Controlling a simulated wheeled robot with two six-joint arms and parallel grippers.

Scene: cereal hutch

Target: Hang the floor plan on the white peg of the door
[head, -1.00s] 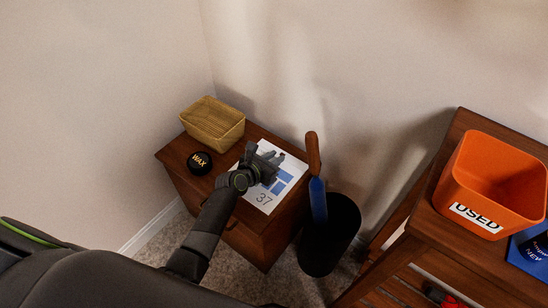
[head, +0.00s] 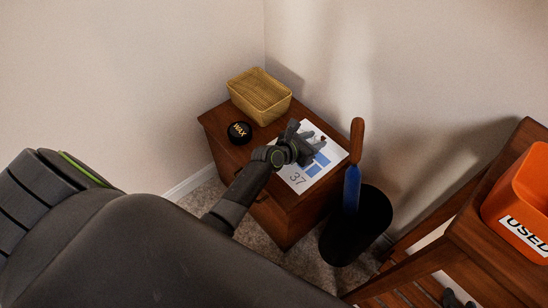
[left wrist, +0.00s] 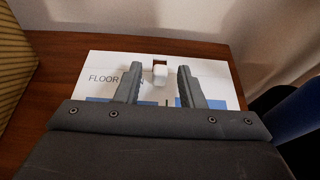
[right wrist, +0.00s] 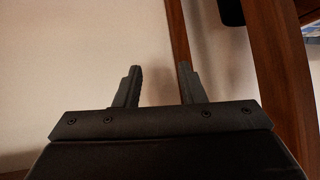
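The floor plan (head: 312,171) is a white sheet with blue blocks and the number 37, lying on the wooden cabinet top. In the left wrist view the floor plan (left wrist: 105,65) shows the word FLOOR and a small white tab (left wrist: 160,75) with a hole at its far edge. My left gripper (head: 305,140) is over the sheet; in the left wrist view its fingers (left wrist: 160,82) are apart, with the tab between them and gaps beside it. My right gripper (right wrist: 158,85) is open and empty near brown wood. The door and white peg are not in view.
A wicker basket (head: 262,97) and a black WAX tin (head: 239,132) share the cabinet top (head: 215,120). An orange USED bin (head: 520,200) stands on a wooden rack (head: 480,235) at right.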

